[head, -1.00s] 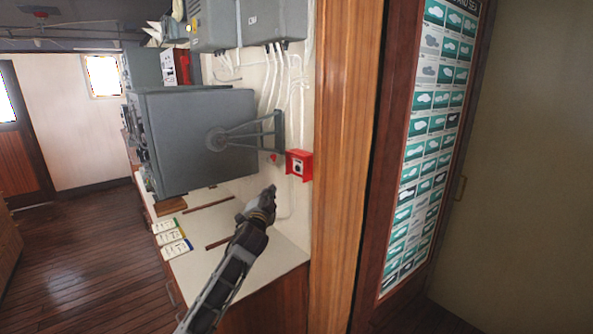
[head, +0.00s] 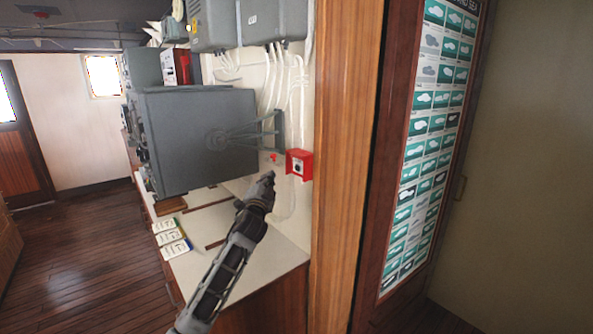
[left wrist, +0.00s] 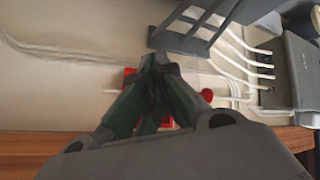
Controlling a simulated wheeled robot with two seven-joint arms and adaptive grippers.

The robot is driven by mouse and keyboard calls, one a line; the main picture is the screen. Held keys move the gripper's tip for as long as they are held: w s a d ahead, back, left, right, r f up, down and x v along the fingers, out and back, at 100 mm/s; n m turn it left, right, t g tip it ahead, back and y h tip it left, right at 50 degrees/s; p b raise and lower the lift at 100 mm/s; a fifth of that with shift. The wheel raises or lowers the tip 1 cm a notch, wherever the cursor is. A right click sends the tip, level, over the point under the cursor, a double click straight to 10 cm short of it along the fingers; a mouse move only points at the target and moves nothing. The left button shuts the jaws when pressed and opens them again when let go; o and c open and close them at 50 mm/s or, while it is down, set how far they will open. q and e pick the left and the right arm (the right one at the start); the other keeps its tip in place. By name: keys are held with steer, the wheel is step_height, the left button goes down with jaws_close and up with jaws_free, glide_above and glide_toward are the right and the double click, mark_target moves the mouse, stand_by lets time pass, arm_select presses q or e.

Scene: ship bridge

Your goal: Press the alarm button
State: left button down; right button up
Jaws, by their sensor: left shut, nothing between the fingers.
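A small red knob (left wrist: 207,96) shows right of the fingers. My right gripper is not in view.
A grey monitor (head: 190,140) on a wall bracket (head: 268,131) stands left of the box. White cables run up the wall. A white counter (head: 270,256) with several cards (head: 170,238) lies below. A wooden post (head: 345,160) borders the box's right side.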

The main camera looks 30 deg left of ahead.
arm_select(q)
steer(key=w+d+b, duration=0.2)
steer(key=w+d, duration=0.1)
steer(key=w, duration=0.4)
steer(key=shift+w, duration=0.25)
steer(key=shift+w+d+b, duration=0.4)
steer(key=shift+w+b, duration=0.15)
steer(key=shift+w, duration=0.2)
stand_by(3.0)
steer(key=shift+s+a, duration=0.1)
steer(key=shift+s, duration=0.05)
stand_by(0.3)
steer(key=shift+s+a+p, duration=0.2)
steer(key=shift+s+p, duration=0.2)
steer(key=shift+s, duration=0.25)
steer(key=shift+s+a+p, duration=0.3)
steer(key=shift+s+a, duration=0.05)
steer(key=shift+s, duration=0.4)
steer(key=shift+s+a+p, duration=0.3)
steer(key=shift+s, duration=0.5)
steer(key=shift+s+a+p, duration=0.3)
steer(key=shift+s+a, duration=0.05)
steer(key=shift+s, duration=0.4)
